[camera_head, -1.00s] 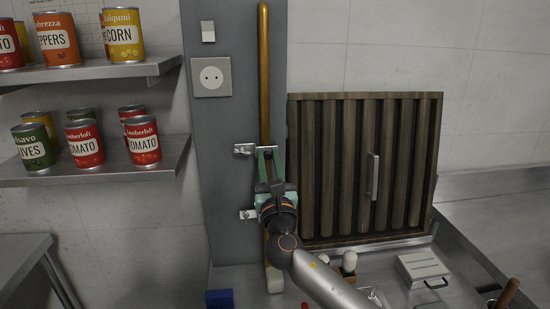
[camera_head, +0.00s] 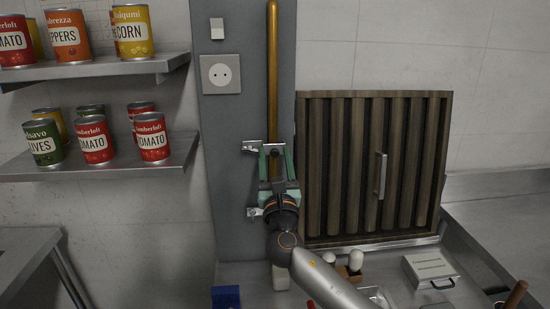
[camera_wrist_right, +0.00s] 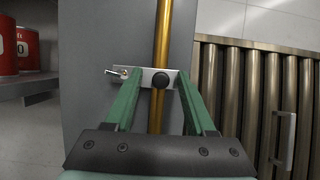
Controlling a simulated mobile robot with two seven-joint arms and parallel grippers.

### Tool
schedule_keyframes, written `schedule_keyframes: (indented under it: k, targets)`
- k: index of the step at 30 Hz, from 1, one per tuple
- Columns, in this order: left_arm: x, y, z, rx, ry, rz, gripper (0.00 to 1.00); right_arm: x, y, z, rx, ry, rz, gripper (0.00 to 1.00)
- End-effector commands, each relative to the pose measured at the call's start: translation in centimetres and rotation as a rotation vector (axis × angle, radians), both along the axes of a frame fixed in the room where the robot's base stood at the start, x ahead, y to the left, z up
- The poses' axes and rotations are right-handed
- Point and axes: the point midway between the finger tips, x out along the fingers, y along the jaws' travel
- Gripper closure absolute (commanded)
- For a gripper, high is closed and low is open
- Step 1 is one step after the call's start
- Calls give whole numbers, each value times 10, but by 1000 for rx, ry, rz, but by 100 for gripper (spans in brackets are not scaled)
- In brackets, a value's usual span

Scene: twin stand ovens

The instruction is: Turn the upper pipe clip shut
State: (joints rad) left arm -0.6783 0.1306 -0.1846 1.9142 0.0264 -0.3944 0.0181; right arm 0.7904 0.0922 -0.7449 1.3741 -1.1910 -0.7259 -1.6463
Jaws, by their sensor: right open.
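The upper pipe clip (camera_head: 251,146) is a small metal fitting at the brass pipe (camera_head: 272,70) on the grey panel. In the right wrist view the clip (camera_wrist_right: 148,77) shows as a flat plate across the pipe, with a dark round knob and a small lever at its left end. My right gripper (camera_head: 276,150) is open, with its green fingers on either side of the pipe at the clip's height. In the wrist view the open fingertips (camera_wrist_right: 156,74) overlap the plate; contact cannot be told. My left gripper is not in view.
The lower pipe clip (camera_head: 255,212) sits below, beside my right wrist. A ribbed dark door with a handle (camera_head: 380,175) stands close on the right. Shelves of cans (camera_head: 95,140) are on the left. A blue block (camera_head: 226,297) and a metal box (camera_head: 430,270) are on the counter.

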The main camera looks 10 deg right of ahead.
Motion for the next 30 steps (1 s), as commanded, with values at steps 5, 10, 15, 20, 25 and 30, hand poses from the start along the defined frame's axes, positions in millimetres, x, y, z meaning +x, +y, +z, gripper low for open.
schedule_keyframes:
  k: [5,10,15,20,25,30]
  targets:
    - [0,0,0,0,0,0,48,-1,0,-1,0,0,0,45]
    - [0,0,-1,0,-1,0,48,-13,0,-7,1,1,1,45]
    - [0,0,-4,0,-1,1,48,-41,1,-20,1,2,3,45]
    - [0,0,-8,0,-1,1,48,-71,2,-32,2,2,2,45]
    - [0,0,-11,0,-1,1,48,-98,3,-43,2,2,1,45]
    - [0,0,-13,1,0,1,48,-113,3,-47,0,0,1,45]
